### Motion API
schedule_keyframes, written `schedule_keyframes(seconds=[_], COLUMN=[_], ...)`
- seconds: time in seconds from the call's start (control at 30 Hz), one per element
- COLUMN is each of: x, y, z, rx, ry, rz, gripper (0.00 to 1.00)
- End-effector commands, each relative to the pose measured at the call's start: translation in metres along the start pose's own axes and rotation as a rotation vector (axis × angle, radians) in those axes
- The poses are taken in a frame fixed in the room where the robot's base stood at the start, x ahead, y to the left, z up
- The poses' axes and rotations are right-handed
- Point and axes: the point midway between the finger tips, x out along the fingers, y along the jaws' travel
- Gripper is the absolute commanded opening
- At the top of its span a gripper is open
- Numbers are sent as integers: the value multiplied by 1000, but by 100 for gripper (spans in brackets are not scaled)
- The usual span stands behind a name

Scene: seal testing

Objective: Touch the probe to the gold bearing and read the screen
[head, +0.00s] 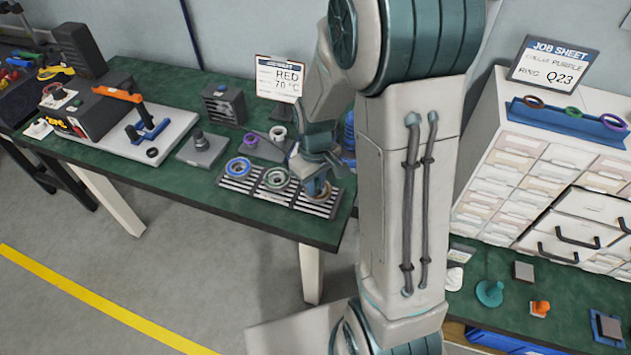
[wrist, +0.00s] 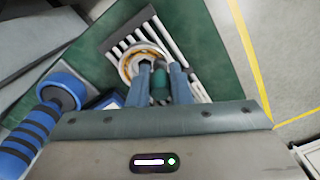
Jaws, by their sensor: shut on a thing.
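The gold bearing (head: 318,192) is a ring with a pale outer rim, lying on the slatted rack at its right end. It also shows in the wrist view (wrist: 129,67). My gripper (head: 320,180) points down over it and partly hides it. In the wrist view my gripper (wrist: 160,78) is shut on a dark teal probe (wrist: 160,88), with the fingertips over the bearing's middle. The probe's tip is hard to see, so I cannot tell whether it touches the bearing. No readable probe screen shows.
A blue-black striped object (wrist: 28,135) is close to my gripper. Drawers (head: 540,160) stand at right.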

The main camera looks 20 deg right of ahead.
Motion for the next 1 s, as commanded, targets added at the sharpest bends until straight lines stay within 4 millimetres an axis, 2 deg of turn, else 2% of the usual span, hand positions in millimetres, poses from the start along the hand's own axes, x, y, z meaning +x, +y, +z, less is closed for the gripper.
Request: schedule_keyframes(seconds=[0.53,1.0], x=[11,10], y=[0,0], z=[0,0], rx=[0,0], ry=[0,0], rz=[0,0], gripper=[0,0])
